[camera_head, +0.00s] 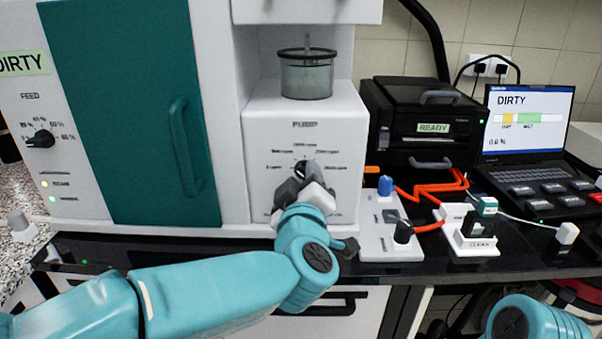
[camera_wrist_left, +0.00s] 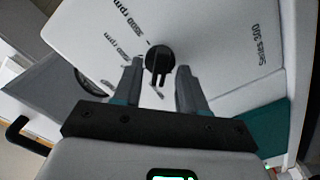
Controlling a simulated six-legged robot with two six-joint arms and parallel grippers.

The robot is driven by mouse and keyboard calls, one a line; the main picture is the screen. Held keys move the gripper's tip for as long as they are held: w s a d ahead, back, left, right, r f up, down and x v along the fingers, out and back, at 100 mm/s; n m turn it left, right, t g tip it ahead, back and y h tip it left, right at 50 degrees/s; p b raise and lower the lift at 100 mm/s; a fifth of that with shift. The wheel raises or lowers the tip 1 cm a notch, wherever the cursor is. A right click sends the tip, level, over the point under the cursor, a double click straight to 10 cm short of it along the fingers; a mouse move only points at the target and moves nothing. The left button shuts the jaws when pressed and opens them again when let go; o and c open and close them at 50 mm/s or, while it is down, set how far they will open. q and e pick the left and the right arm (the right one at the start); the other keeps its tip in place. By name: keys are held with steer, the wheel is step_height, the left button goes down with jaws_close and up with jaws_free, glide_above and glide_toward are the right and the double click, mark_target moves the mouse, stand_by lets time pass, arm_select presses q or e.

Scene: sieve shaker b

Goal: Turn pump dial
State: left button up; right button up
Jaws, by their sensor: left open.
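The pump dial (camera_wrist_left: 158,59) is a round black knob with a raised grip bar, on a white panel with rpm markings around it. In the head view it sits on the front of the white pump housing (camera_head: 336,135), mostly hidden behind my left gripper (camera_head: 304,176). In the left wrist view the two grey fingers of my left gripper (camera_wrist_left: 161,70) are apart, with the dial showing between their tips. A gap shows on each side of the knob. I cannot tell how deep the fingers reach around it. My right gripper is out of view.
A clear jar (camera_head: 306,78) sits on the pump housing. A teal door (camera_head: 125,110) and feed dial (camera_head: 40,139) are at left. A black box marked READY (camera_head: 420,105), a laptop (camera_head: 528,120) and a blue-knobbed control block (camera_head: 378,222) stand at right, with orange tubing (camera_head: 438,187).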

arm_select(q)
steer(key=shift+w, duration=0.25)
steer(key=shift+a, duration=0.1)
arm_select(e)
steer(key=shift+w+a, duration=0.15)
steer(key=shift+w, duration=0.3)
arm_select(q)
jaws_close()
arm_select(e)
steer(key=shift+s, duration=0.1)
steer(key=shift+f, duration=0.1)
